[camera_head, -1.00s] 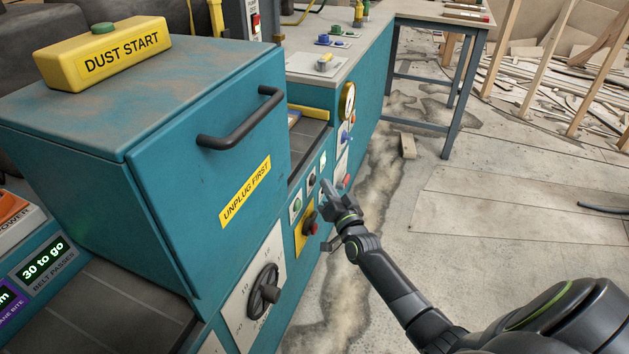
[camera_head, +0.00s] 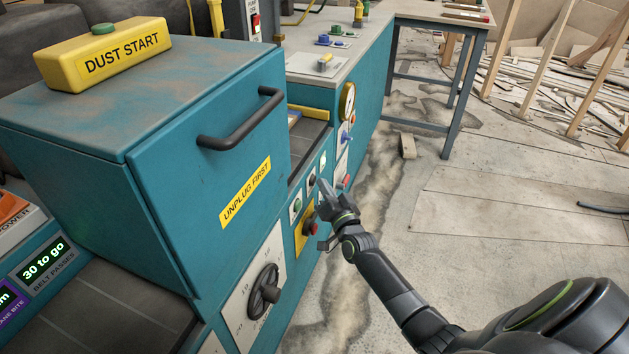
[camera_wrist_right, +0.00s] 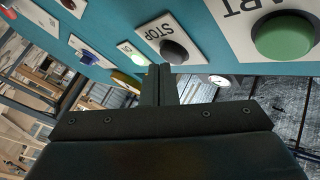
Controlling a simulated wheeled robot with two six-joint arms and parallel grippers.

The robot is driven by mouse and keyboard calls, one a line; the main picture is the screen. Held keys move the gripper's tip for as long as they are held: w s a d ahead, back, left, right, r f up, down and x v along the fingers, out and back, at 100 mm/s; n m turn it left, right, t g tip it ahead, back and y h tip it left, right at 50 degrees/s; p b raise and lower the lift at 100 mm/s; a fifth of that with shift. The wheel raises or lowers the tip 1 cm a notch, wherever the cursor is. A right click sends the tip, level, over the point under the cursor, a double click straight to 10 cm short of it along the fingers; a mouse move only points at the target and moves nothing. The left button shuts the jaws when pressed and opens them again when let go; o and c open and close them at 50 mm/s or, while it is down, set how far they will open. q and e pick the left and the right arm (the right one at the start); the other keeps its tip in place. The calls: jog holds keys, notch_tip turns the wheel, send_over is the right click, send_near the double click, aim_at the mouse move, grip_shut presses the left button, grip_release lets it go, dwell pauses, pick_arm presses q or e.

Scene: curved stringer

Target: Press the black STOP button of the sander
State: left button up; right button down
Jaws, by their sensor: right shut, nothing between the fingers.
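The black STOP button (camera_wrist_right: 174,51) sits on a white plate marked STOP on the teal panel, in the right wrist view. In the head view it is the small dark button (camera_head: 311,180) above the green one. My right gripper (camera_head: 324,188) is beside the panel, with its fingertips just right of this button. In the wrist view its shut, empty fingers (camera_wrist_right: 160,73) point toward the panel, with the tips just below the button in the picture. I cannot tell whether they touch it. My left gripper is not in view.
A green START button (camera_wrist_right: 284,36) is beside the STOP plate. A red button on a yellow plate (camera_head: 304,236) and a black dial (camera_head: 265,290) are lower on the panel. A black handle (camera_head: 240,120) juts from the teal cover. Open floor (camera_head: 480,240) lies right.

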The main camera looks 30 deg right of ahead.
jog(key=shift+w+a, duration=0.3)
jog(key=shift+w, duration=0.05)
dwell(0.8)
jog(key=shift+s, duration=0.1)
jog(key=shift+s+d, duration=0.5)
jog(key=shift+s, duration=0.05)
jog(key=shift+d, duration=0.1)
jog(key=s+d, duration=0.1)
jog(key=s, duration=0.1)
jog(key=s+d, duration=0.1)
jog(key=d, duration=0.1)
jog(key=shift+s, duration=0.4)
dwell(1.0)
